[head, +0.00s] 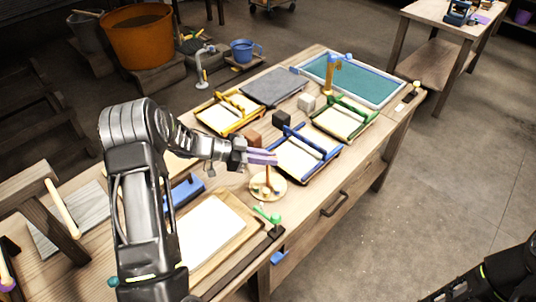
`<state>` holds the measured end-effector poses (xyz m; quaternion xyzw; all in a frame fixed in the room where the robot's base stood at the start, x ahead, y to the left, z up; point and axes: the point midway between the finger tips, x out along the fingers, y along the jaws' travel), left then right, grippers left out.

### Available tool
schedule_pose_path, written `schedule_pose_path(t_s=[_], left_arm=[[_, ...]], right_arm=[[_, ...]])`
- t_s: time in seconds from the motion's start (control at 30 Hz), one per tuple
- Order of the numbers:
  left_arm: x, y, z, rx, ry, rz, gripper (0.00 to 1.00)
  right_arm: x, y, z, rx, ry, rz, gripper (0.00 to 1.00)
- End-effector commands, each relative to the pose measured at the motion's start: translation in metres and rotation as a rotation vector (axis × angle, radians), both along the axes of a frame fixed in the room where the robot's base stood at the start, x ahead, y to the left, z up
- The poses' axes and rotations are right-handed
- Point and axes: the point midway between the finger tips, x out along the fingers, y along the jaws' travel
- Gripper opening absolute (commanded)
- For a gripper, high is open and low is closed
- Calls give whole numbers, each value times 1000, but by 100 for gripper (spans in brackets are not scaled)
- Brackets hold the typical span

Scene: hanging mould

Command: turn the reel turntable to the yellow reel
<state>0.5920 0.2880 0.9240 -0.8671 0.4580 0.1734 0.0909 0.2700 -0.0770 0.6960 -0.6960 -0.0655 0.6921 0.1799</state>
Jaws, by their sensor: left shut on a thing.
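The reel turntable (266,196) is a small round pale disc on the bench, near its front edge, with an orange upright post (268,178) in the middle. Small coloured reels sit on the disc; they are too small to tell which one is yellow. My left gripper (268,158) reaches in from the left, its lilac fingers level above the disc. It is shut at the top of the post, and the fingers hide the grip itself. My right gripper is out of view; only part of my right arm shows at the lower right.
A blue-framed mould (305,158) stands close right of the turntable. Yellow (228,114) and green (342,119) frames stand behind. The floor at right is clear.

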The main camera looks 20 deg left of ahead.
Motion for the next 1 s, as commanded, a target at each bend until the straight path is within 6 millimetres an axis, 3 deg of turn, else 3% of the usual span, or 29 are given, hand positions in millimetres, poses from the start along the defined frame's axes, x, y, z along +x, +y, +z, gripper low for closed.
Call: schedule_pose_path(t_s=[0.6, 0.63, 0.7, 0.87, 1.0], left_arm=[[1, -1, 1, -4, -2, -64, 0], [1, -1, 1, -3, -3, -64, 12], [1, -1, 1, -2, -2, -64, 18], [1, -1, 1, -1, -2, -63, 31], [0, -1, 0, -1, -2, -62, 33]], right_arm=[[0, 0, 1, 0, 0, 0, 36], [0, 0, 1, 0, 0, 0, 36], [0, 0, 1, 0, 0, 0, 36], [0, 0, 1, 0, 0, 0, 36], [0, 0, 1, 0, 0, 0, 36]])
